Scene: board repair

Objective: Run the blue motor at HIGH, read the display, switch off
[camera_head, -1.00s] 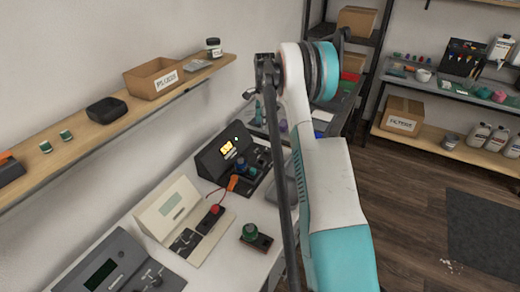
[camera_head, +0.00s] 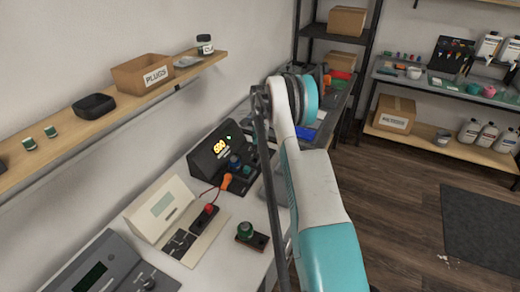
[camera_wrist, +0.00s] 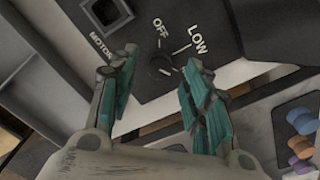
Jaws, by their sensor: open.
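In the wrist view, my gripper (camera_wrist: 158,68) is open, its two teal fingers on either side of a small dark knob (camera_wrist: 160,64). The knob sits on a dark panel (camera_wrist: 150,108) marked MOTOR, OFF and LOW; contact and the knob's setting cannot be told. In the head view, a black device (camera_head: 204,160) on the bench has a lit display (camera_head: 218,146) with orange digits, too small to read surely. A blue round part (camera_head: 234,162), possibly the blue motor, is at its front beside a green one (camera_head: 247,170). My gripper is hidden in the head view.
An orange plug (camera_head: 227,180) with a red lead is by a cream meter (camera_head: 160,205). A green-topped part (camera_head: 245,230) stands near the bench's front edge. A grey device (camera_head: 110,265) is at lower left. A wall shelf (camera_head: 120,112) holds a PLUGS box (camera_head: 142,73).

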